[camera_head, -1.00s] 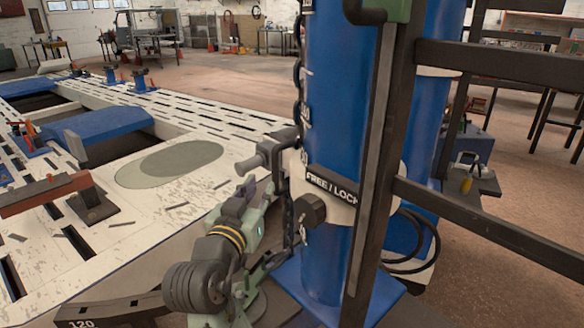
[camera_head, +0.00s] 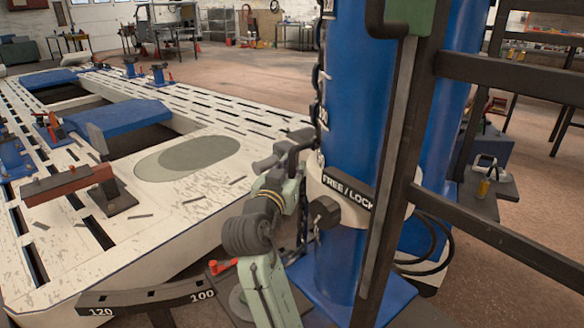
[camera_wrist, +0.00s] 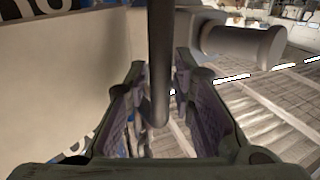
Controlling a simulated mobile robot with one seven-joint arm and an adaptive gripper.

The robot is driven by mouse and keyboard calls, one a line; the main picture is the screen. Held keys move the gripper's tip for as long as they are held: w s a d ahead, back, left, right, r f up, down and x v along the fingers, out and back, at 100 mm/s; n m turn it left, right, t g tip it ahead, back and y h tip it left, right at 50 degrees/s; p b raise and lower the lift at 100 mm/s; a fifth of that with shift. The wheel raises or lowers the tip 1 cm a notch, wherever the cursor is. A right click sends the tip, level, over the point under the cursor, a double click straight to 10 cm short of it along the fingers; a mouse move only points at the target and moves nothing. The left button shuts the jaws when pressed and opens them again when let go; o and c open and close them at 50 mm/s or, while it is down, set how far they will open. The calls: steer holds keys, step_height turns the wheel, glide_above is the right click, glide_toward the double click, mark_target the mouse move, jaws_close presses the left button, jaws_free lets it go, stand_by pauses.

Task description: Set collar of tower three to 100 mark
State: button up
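The tower is a blue column (camera_head: 355,90) with a cream collar (camera_head: 352,212) around it. The collar has a black FREE / LOCK label and a dark hexagonal knob (camera_head: 323,212). A grey handle (camera_head: 285,150) sticks out at the collar's left side. My gripper (camera_head: 290,182) is at this handle, partly hiding it. In the wrist view a grey bar (camera_wrist: 160,60) runs between the fingers of my gripper (camera_wrist: 160,75). The fingers look apart, with narrow gaps beside the bar. Marks on the column's left edge are too small to read.
A curved dark scale (camera_head: 150,299) marked 100 and 120, with a red pointer (camera_head: 222,267), lies low at the left. The slotted white bench (camera_head: 190,200) fills the left. A dark frame upright (camera_head: 388,180) crosses in front of the column. Its rails (camera_head: 500,232) extend right.

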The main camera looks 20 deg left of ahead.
steer(key=shift+c, duration=0.2)
jaws_close()
stand_by(0.4)
